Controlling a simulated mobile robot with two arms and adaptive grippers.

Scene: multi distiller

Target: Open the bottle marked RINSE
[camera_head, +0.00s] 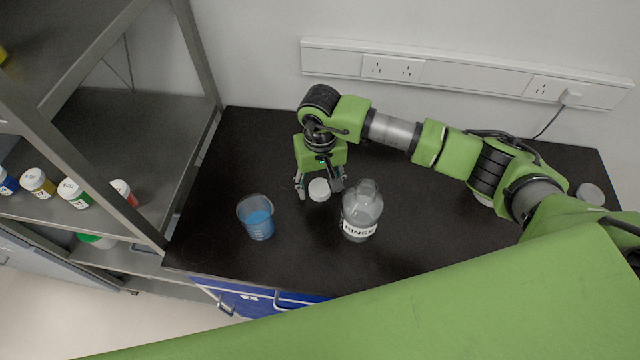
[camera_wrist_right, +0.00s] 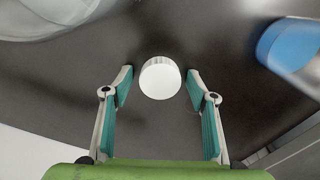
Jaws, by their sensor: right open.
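The clear bottle marked RINSE (camera_head: 361,212) stands upright on the dark bench. Its neck shows no cap on it. A round white cap (camera_head: 319,189) is to the left of the bottle, apart from it. The cap also shows in the right wrist view (camera_wrist_right: 160,78), between and just beyond the fingertips. My right gripper (camera_head: 320,187) points down over the cap with its fingers open on either side, with gaps between them and the cap. The bottle is partly cut off at the upper left of the wrist view (camera_wrist_right: 50,12). My left gripper is not in view.
A beaker of blue liquid (camera_head: 257,219) stands left of the bottle, near the bench front. A metal shelf (camera_head: 140,120) with several small capped jars is at the left. A white round object (camera_head: 590,193) lies at the far right. The bench front middle is clear.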

